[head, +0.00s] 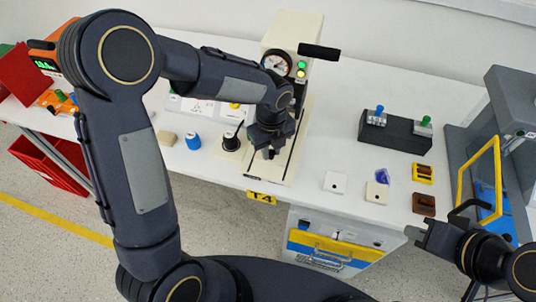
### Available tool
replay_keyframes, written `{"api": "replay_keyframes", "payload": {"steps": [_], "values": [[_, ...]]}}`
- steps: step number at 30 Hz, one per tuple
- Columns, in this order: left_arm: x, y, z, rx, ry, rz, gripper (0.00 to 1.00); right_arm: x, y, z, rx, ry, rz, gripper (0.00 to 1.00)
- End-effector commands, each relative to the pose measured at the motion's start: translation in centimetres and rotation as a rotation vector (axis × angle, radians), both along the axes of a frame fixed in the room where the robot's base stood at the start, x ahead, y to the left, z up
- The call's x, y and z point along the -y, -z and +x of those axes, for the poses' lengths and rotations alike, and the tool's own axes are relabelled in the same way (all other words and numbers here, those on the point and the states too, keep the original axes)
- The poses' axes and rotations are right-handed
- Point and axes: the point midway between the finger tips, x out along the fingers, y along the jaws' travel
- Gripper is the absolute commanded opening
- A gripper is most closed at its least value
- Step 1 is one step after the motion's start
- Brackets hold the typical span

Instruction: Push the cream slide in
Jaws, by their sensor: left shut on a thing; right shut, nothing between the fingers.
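The cream slide (262,172) is the pale plate with dark edge lines at the foot of a cream press-like machine (292,38); its front end lies at the table's front edge. My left gripper (269,153) is over this plate, pointing down, and is shut on a part of the slide that its fingers largely hide. How far in the slide sits is hard to tell behind my arm. My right gripper (422,236) is shut and empty at the table's front edge on the right.
A black knob on a cream base (231,142) and a blue knob (193,142) stand left of my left gripper. A dark block with knobs (395,133) is right. A yellow-framed grey machine (510,110) stands far right.

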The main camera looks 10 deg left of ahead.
Motion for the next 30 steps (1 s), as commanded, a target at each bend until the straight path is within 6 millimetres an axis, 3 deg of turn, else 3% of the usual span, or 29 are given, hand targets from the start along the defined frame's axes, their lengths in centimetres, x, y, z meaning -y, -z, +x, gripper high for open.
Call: {"api": "replay_keyframes", "payload": {"steps": [11, 12, 17, 26, 30], "values": [[0.0, 0.1, 0.5, -0.001, 0.000, -0.001, 0.00, 0.0, -0.1, 0.0, 0.000, 0.000, 0.000, 0.00], [0.0, 0.1, 0.5, -0.001, 0.000, -0.001, 0.23, 0.0, -0.1, 0.0, 0.001, 0.000, 0.000, 0.00], [0.0, 0.1, 0.5, -0.001, 0.000, -0.001, 0.43, 0.0, -0.1, 0.0, 0.000, 0.000, 0.000, 0.00], [0.0, -0.2, 0.5, -0.001, 0.000, -0.001, 0.43, 0.0, -0.1, 0.0, 0.000, 0.000, 0.000, 0.00], [0.0, -1.8, 0.6, 0.003, -0.002, -0.002, 0.43, 0.0, -0.2, 0.0, 0.000, 0.000, 0.000, 0.00]]}}
